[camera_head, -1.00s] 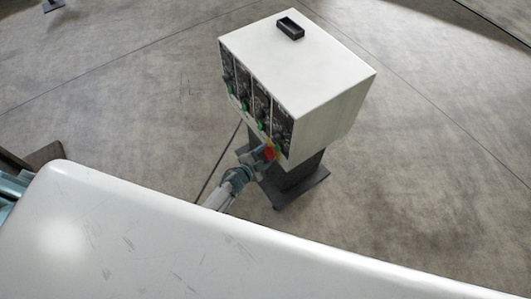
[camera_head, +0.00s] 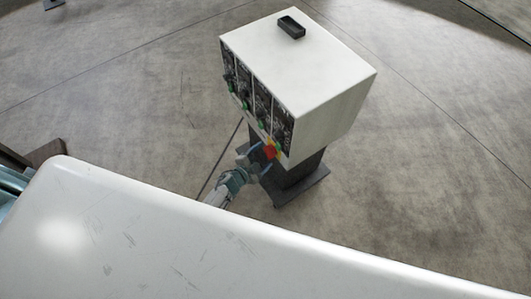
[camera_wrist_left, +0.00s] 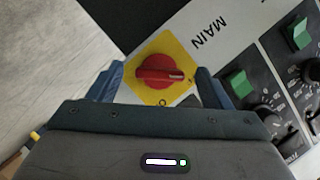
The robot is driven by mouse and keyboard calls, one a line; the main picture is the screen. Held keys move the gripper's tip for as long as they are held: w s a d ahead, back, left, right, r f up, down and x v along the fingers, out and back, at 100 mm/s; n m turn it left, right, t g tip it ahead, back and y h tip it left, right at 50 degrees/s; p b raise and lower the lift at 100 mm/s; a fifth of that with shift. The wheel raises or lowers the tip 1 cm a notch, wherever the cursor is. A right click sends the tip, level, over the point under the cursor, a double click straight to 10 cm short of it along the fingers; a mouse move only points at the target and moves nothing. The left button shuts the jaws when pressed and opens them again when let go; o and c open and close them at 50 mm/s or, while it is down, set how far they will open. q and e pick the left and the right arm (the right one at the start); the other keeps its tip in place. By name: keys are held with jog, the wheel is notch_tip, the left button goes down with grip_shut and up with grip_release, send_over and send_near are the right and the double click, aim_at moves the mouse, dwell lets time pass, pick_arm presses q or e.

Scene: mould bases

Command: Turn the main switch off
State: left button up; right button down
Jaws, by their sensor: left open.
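The main switch (camera_wrist_left: 160,72) is a red rotary knob on a yellow plate, beside the word MAIN, in the left wrist view. Its grip bar lies roughly across that picture. In the head view the red and yellow switch (camera_head: 270,151) is at the lower front corner of the white control box (camera_head: 325,110). My left gripper (camera_head: 262,156) is right in front of it. In the left wrist view my left gripper (camera_wrist_left: 163,85) is open, with one blue finger on each side of the knob; I cannot tell whether they touch it. My right gripper is not in view.
Green rocker switches (camera_wrist_left: 297,34) and black dials (camera_wrist_left: 268,112) sit beside the main switch. The box stands on a dark pedestal (camera_head: 297,182). A small black tray (camera_head: 291,28) lies on its top. The floor around is clear.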

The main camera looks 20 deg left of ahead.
pick_arm(q)
jog(key=v, duration=0.8)
jog(key=shift+s, duration=0.25)
jog(key=shift+a, duration=0.1)
jog(key=s+a+f+n+g+y, duration=0.2)
jog(key=s+a+f+n+y, duration=0.15)
jog(key=s+f, duration=0.4)
jog(key=s+a+f+n+g+y, duration=0.2)
jog(key=s+a+f+n+g, duration=0.15)
jog(key=s+f, duration=0.45)
jog(key=s+a+f+n+g, duration=0.1)
jog(key=s+f+n+g, duration=0.1)
jog(key=s, duration=0.6)
jog(key=s+a+f+n+g, duration=0.1)
jog(key=s+f+n+g, duration=0.1)
jog(key=s+f, duration=0.3)
jog(key=s+a+f+n+g, duration=0.1)
jog(key=s+f+n+g, duration=0.1)
jog(key=s, duration=0.9)
jog(key=shift+s+a+f+g+y, duration=0.3)
jog(key=shift+f+g+y, duration=0.2)
jog(key=shift+f, duration=0.3)
